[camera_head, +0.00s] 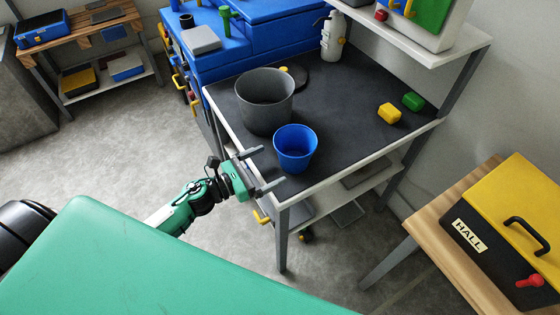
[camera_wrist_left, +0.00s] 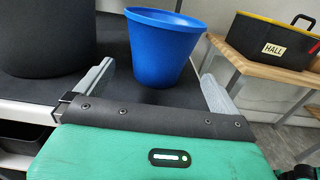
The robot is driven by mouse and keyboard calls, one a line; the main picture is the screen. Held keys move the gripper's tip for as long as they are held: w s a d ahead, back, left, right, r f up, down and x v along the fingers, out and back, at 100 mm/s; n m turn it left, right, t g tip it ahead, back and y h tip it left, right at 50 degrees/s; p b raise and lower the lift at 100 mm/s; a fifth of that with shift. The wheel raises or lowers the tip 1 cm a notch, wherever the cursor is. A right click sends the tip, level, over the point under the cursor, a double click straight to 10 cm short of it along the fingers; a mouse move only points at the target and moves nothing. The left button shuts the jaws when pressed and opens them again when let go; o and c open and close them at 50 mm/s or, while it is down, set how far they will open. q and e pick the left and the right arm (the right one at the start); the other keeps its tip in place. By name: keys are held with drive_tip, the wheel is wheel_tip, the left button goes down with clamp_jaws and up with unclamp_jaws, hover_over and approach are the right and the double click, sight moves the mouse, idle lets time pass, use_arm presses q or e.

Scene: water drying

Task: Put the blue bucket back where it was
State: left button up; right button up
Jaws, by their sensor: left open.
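The blue bucket (camera_head: 295,150) stands upright on the dark top of the workbench (camera_head: 340,135), near its front edge. My left gripper (camera_head: 265,168) is open and empty at the bench's front edge, its fingers pointing toward the bucket. In the left wrist view the bucket (camera_wrist_left: 163,47) appears beyond the two spread fingers (camera_wrist_left: 158,90), between them in the picture, and no finger visibly touches it. A larger dark grey bucket (camera_head: 264,102) stands behind and to the left of the blue one. My right gripper is not in view.
A yellow block (camera_head: 389,113) and a green block (camera_head: 413,101) lie on the bench at right. A white bottle (camera_head: 333,38) stands at the back under a shelf. A black and yellow HALL box (camera_head: 505,235) sits on a wooden table at right. The bench middle is clear.

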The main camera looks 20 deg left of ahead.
use_arm(q)
drive_tip(key=v, duration=0.2)
drive_tip(key=shift+s+a, duration=0.25)
drive_tip(key=shift+s, duration=0.05)
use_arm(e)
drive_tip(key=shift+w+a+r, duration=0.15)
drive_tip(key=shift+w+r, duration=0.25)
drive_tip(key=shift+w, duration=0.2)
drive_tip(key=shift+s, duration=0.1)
